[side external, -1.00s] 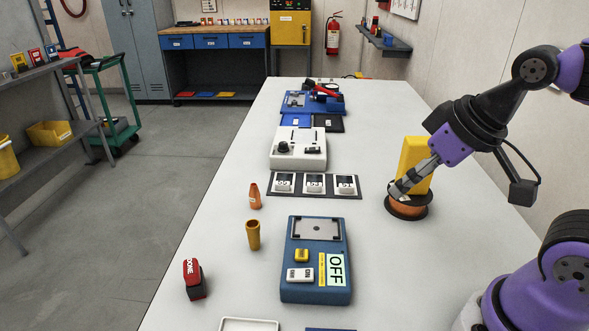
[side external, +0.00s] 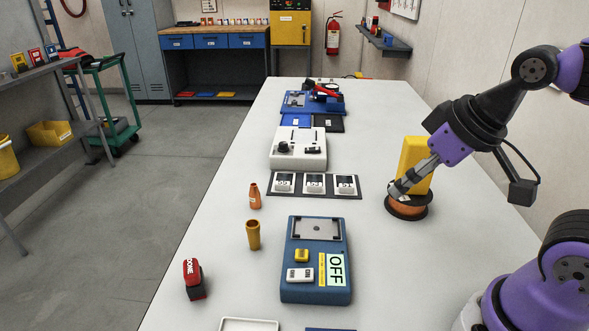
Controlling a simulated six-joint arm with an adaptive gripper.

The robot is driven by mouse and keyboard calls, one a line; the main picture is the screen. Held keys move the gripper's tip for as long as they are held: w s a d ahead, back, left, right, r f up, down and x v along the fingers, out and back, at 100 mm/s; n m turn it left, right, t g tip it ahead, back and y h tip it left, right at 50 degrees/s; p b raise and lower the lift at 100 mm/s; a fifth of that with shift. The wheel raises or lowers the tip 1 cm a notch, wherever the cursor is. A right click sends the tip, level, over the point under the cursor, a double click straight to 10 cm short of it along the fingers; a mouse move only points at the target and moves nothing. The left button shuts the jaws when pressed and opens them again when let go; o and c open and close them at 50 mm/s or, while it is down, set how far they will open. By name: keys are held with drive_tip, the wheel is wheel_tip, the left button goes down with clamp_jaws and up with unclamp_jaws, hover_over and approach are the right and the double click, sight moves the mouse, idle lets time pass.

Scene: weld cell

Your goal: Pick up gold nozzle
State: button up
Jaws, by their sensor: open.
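The gold nozzle (side external: 253,235) stands upright on the white table, left of the blue device marked OFF. A copper-coloured nozzle (side external: 255,196) stands just behind it. My gripper (side external: 398,192) is on the right side of the table, low over a spool of copper wire (side external: 407,209) and in front of a yellow block. It is well to the right of the gold nozzle and apart from it. The jaws are open; the fingertips overlap the spool in this view, and I cannot tell whether they touch it.
The blue device (side external: 316,277) with a yellow button lies between the gold nozzle and my gripper's side. A black strip with three white-framed displays (side external: 314,185) lies behind it. A red and black DONE button (side external: 194,279) is at the left edge. A yellow block (side external: 415,163) stands by the spool.

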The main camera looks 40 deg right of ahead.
drive_tip(key=n+g, duration=0.4)
drive_tip(key=n, duration=0.3)
hover_over(253, 224)
drive_tip(key=s+d, duration=0.1)
drive_tip(key=d, duration=0.1)
wheel_tip(253, 224, down, 6)
drive_tip(key=shift+y, duration=0.4)
drive_tip(key=f, duration=0.3)
drive_tip(key=a+f, duration=0.1)
drive_tip(key=f, duration=0.1)
drive_tip(key=shift+w, duration=0.25)
drive_tip(key=f, duration=0.3)
drive_tip(key=a+f, duration=0.1)
drive_tip(key=f, duration=0.1)
drive_tip(key=shift+w+a+f, duration=0.1)
drive_tip(key=shift+w+f, duration=0.25)
drive_tip(key=shift+w, duration=0.05)
clamp_jaws()
